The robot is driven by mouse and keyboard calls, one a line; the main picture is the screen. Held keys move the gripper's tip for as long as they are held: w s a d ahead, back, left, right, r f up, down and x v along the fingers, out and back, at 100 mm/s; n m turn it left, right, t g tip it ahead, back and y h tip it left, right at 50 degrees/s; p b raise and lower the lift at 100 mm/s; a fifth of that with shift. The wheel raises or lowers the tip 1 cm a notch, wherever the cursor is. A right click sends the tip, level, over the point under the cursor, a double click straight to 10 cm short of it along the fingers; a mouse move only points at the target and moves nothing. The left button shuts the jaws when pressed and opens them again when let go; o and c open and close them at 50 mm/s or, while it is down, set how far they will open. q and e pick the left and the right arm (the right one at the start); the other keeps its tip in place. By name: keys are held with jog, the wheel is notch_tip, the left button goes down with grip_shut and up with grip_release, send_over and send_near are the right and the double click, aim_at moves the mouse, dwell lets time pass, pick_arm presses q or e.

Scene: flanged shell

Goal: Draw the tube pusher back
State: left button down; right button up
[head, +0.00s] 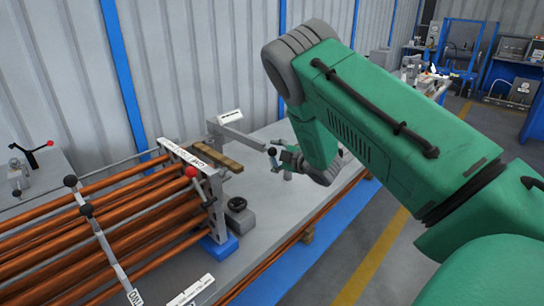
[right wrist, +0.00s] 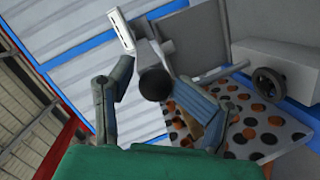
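The tube pusher shows as a grey bar (head: 243,136) with a white label, beyond the end of the tube bundle (head: 130,222). A black ball knob (head: 271,150) is at its near right end. My right gripper (head: 278,158) is at this knob. The fingers are open; whether either touches the knob's stem is hidden. My left gripper is not in view.
The perforated plate with tube holes (right wrist: 240,125) lies right of the fingers. The bench top right of the handwheel is clear.

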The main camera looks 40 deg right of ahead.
jog(key=shift+w+d+r, duration=0.25)
jog(key=shift+w+r, duration=0.1)
jog(key=shift+r, duration=0.15)
jog(key=f+v, duration=0.1)
jog(key=v, duration=1.1)
jog(key=shift+s+a, duration=0.1)
